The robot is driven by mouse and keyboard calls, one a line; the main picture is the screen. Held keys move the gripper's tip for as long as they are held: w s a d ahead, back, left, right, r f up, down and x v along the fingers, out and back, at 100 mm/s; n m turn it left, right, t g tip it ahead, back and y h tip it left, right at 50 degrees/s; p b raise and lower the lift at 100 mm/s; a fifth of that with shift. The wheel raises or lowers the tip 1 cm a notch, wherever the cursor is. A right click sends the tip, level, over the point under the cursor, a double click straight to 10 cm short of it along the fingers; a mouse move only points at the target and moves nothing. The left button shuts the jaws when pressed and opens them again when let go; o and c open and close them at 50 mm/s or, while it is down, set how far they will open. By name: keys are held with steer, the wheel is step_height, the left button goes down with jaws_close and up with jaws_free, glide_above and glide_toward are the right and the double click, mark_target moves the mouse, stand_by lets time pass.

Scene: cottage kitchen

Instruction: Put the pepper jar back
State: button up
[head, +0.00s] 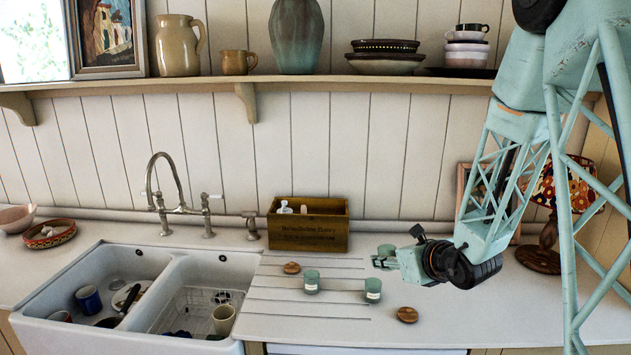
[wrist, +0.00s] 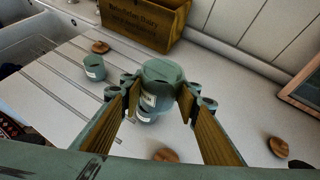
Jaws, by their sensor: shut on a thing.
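My gripper (head: 384,262) is shut on a small green-grey jar (head: 387,249), right of the wooden box and above the counter. In the wrist view the held jar (wrist: 163,72) sits between my fingers (wrist: 160,95), its pale label partly hidden and too small to read. A second labelled jar (wrist: 147,113) shows just below it, partly covered; it seems to be the jar (head: 373,291) at the counter's middle in the head view. A third jar (head: 311,282) stands further left. I cannot tell by label which is pepper.
A wooden box (head: 308,236) with small items inside stands against the wall. Round wooden lids (head: 291,267) (head: 407,315) lie on the counter (head: 460,325). The double sink (head: 150,322) with dishes is at left. A lamp (head: 538,260) and a frame stand at right, behind my arm.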

steer(key=shift+s+d, duration=0.1)
steer(key=shift+s, duration=0.15)
